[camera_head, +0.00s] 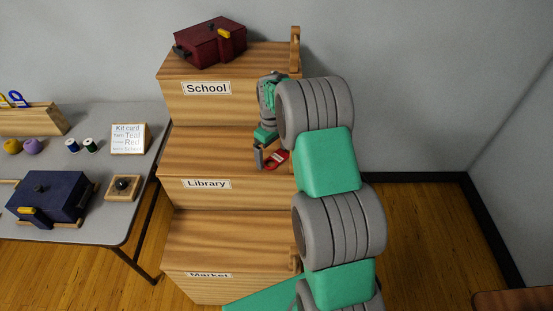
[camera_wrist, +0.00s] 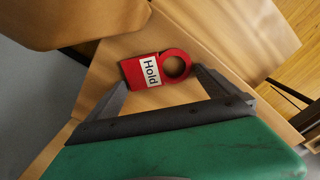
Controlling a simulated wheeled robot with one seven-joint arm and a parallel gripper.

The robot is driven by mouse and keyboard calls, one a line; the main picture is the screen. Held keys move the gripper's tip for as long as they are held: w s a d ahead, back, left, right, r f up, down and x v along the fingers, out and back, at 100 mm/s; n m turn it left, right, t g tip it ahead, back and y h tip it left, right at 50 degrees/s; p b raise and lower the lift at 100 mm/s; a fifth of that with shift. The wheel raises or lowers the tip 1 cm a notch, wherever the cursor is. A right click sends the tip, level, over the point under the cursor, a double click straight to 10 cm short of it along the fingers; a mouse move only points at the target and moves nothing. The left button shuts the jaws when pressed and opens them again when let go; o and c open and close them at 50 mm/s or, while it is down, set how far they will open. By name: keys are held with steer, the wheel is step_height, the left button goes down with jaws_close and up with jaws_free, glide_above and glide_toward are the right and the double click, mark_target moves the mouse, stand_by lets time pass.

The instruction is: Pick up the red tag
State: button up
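The red tag (camera_wrist: 136,73) has a ring-shaped end and a white label reading "Hold". In the wrist view it is against a wooden surface; I cannot tell if it lies flat or leans. In the head view the red tag (camera_head: 281,155) is at the right end of the Library step (camera_head: 215,155). My gripper (camera_wrist: 160,78) is open, one finger on each side of the tag, with nothing visibly held. In the head view my gripper (camera_head: 270,154) is close above the tag and partly hidden by my arm.
The School step (camera_head: 190,70) above bears a dark red box (camera_head: 205,45); the Market step (camera_head: 220,235) is below. A grey table (camera_head: 100,185) at left holds a navy box (camera_head: 50,195), yarn, spools and a kit card (camera_head: 128,139). The Library step's left part is clear.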

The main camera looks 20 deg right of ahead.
mark_target(272, 157)
steer(key=c, duration=1.1)
steer(key=shift+o, duration=0.2)
step_height(272, 157, up, 10)
steer(key=shift+b, duration=0.4)
